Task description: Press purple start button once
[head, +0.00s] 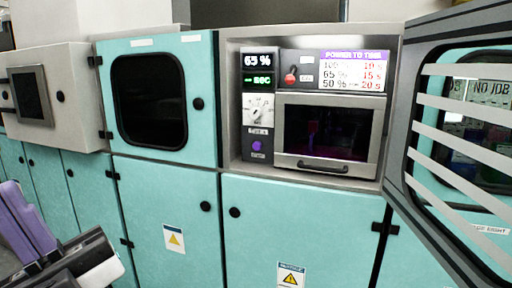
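The purple start button (257,146) is a small round knob low on the dark control panel (248,113), above a small label too blurred to read surely. Above it are a white dial (257,109), a green "-- SEC" display (258,83) and a "65 %" display (257,61). My gripper (14,200) appears at the lower left, with purple finger-like parts on a black and white body. It is far left of and below the button, not touching it. Its fingertips are not clear enough to show whether it is open or shut.
A cabinet door (400,140) with a barred window stands open at the right. The inner chamber door (328,130) with its handle is shut. A red knob (291,75) is beside a power-to-time chart (354,70). Teal cabinets (170,205) run below; the front of the button is unobstructed.

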